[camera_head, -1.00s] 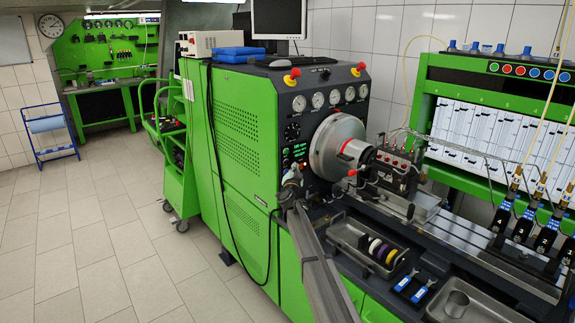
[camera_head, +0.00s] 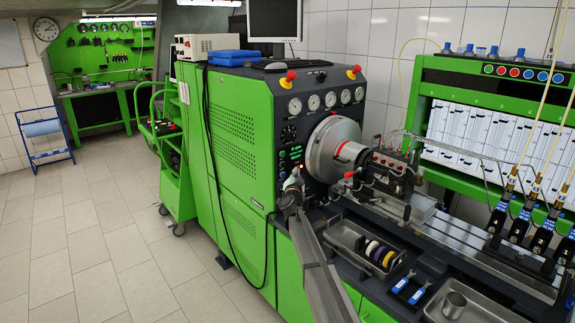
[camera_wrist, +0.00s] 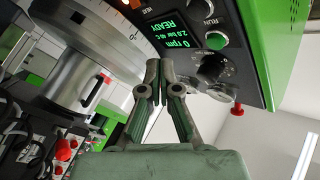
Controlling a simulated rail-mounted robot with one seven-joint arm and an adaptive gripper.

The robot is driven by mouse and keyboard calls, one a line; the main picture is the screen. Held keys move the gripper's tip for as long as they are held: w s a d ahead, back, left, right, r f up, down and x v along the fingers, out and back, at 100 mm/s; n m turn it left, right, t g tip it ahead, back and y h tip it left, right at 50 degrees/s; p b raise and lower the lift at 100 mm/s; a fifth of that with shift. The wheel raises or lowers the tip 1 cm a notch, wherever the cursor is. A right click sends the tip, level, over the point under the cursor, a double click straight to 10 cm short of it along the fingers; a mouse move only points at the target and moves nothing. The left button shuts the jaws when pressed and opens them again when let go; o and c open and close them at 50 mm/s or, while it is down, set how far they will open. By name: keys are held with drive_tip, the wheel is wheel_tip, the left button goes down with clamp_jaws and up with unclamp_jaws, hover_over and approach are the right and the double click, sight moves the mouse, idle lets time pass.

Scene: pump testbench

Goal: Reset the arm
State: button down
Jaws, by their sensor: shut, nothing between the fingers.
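My gripper (camera_wrist: 159,68) shows in the wrist view with its two fingertips together and nothing between them. In that view it is in front of the green testbench's dark control panel, with a lit display (camera_wrist: 186,37) reading READY beside it. In the head view my arm comes up from the bottom middle, and the gripper end (camera_head: 294,182) is small, close to the panel and left of the large silver chuck disc (camera_head: 326,150). I cannot tell the exact gap between gripper and panel.
Right of my arm, a grey tray (camera_head: 343,232) holds coloured rings, with blue-labelled tools (camera_head: 408,290) and a metal cup (camera_head: 455,304) nearby. Several injectors (camera_head: 520,222) stand on the rail at right. A black cable (camera_head: 222,205) hangs on the cabinet. The tiled floor (camera_head: 90,240) at left is open.

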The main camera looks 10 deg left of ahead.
drive_tip(key=s+a+f+n+g+y, duration=0.2)
drive_tip(key=s+f+n+g+y, duration=0.1)
drive_tip(key=s+f, duration=0.4)
drive_tip(key=s+a+f+n+g+y, duration=0.25)
drive_tip(key=s+f+g, duration=0.2)
drive_tip(key=f, duration=0.45)
drive_tip(key=s+d+f+n+g+h, duration=0.1)
drive_tip(key=s+d+f+g, duration=0.4)
drive_tip(key=s+f, duration=0.65)
drive_tip(key=s+d+f+n+g+h, duration=0.15)
drive_tip(key=s+d+f, duration=0.45)
drive_tip(key=s+f, duration=0.6)
drive_tip(key=s+d+f+g+h+b, duration=0.1)
drive_tip(key=s+d+f+g, duration=0.1)
drive_tip(key=s+d+f, duration=0.35)
drive_tip(key=s+d+f+g, duration=0.2)
drive_tip(key=s+d+f, duration=0.1)
drive_tip(key=s, duration=0.6)
drive_tip(key=s+d+f+g+h+b, duration=0.1)
drive_tip(key=s+d+f+g, duration=0.1)
drive_tip(key=s+d+f, duration=0.35)
drive_tip(key=s+d+f+g+h, duration=0.1)
drive_tip(key=s+d+g, duration=0.2)
drive_tip(key=s, duration=1.4)
drive_tip(key=s+d+f+m+g+h+b, duration=0.1)
drive_tip(key=s+d+g, duration=0.2)
drive_tip(key=s+d, duration=0.5)
drive_tip(key=s, duration=1)
drive_tip(key=shift+f, duration=0.4)
